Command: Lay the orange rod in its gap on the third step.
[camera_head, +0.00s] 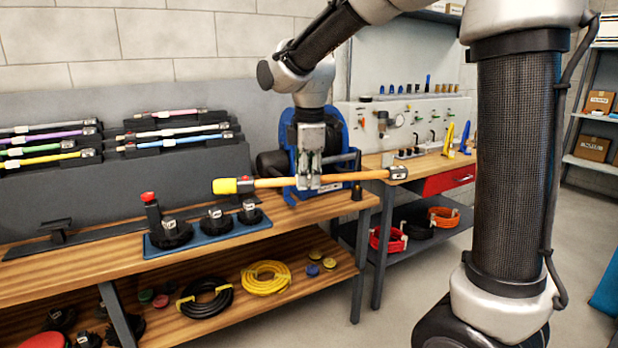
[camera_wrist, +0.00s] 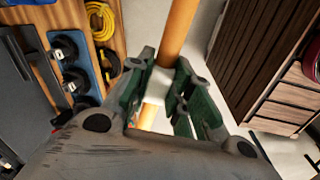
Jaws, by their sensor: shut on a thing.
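The orange rod (camera_head: 350,176) is held level in the air in front of the bench, with a yellow end at left and a dark labelled end at right. My gripper (camera_head: 308,180) is shut on it near its middle. In the wrist view my gripper (camera_wrist: 160,92) has its fingers on both sides of the orange rod (camera_wrist: 178,30). The stepped rack (camera_head: 190,205) stands at the left on the bench, with grey, purple, green, yellow and other rods lying on its steps. Which gap belongs to the orange rod I cannot tell.
A blue tray (camera_head: 205,236) with black brush heads stands at the bench front. A blue and black machine (camera_head: 345,150) is behind the gripper. A yellow hose coil (camera_head: 265,278) and a black coil (camera_head: 205,298) lie on the lower shelf. Open floor lies to the right of the bench.

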